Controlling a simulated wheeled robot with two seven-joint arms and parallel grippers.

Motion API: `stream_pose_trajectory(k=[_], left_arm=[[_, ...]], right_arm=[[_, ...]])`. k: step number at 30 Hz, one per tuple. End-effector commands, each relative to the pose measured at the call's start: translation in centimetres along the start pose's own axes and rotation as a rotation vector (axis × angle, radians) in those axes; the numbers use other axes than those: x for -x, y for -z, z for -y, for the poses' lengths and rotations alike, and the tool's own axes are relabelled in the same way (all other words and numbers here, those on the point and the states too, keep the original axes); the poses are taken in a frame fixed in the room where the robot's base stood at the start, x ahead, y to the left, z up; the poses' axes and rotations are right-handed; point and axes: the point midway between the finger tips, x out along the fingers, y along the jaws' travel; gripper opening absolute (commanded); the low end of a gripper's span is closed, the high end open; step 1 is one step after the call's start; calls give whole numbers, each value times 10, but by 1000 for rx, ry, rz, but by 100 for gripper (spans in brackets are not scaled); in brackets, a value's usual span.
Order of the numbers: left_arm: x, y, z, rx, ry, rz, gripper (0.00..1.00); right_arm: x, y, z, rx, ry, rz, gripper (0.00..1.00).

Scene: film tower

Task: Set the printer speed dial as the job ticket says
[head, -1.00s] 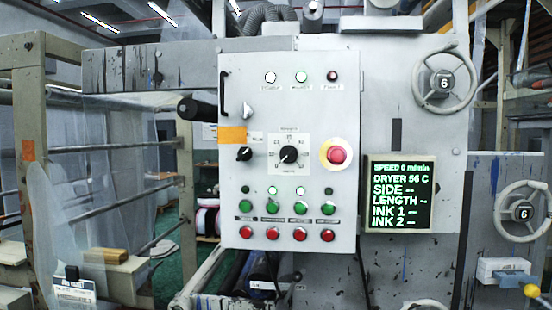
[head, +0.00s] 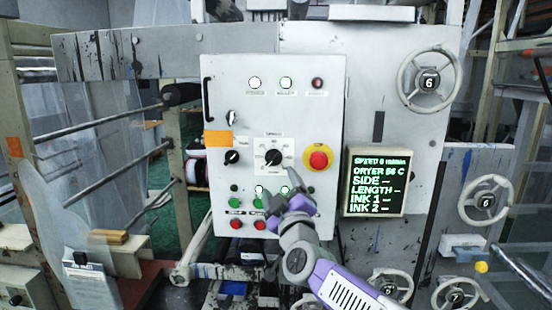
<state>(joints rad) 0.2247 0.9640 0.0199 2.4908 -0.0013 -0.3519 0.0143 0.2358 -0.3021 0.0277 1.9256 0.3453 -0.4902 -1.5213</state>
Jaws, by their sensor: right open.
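The black speed dial (head: 273,157) sits on a white scale plate in the middle of the grey control panel (head: 325,90). Its pointer direction is too small to read surely. My right gripper (head: 290,180) is open and empty, just below and right of the dial, in front of the panel; I cannot tell if it touches. It hides some of the green and red buttons. The dark display (head: 375,182) right of the panel reads SPEED 0 m/min and DRYER 56 C, with SIDE, LENGTH and INK lines blank. My left gripper is out of view.
A red emergency button (head: 318,158) on a yellow ring is close right of the dial. A smaller black knob (head: 232,157) is to its left. Handwheels (head: 429,82) stand at the right. Rollers and a clear film sheet (head: 55,215) fill the left.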

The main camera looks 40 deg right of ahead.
Motion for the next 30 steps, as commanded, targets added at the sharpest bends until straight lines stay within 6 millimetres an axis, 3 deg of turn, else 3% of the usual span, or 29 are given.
stream_pose_trajectory(k=[1,5,18,30], left_arm=[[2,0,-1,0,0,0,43],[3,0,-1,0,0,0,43],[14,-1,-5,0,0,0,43],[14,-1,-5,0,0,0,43]], right_arm=[[0,3,-8,6,-13,-3,74],[-9,4,-11,11,-19,-3,74],[-68,4,-11,11,-17,-3,74],[-74,3,-10,10,-17,-4,71]])
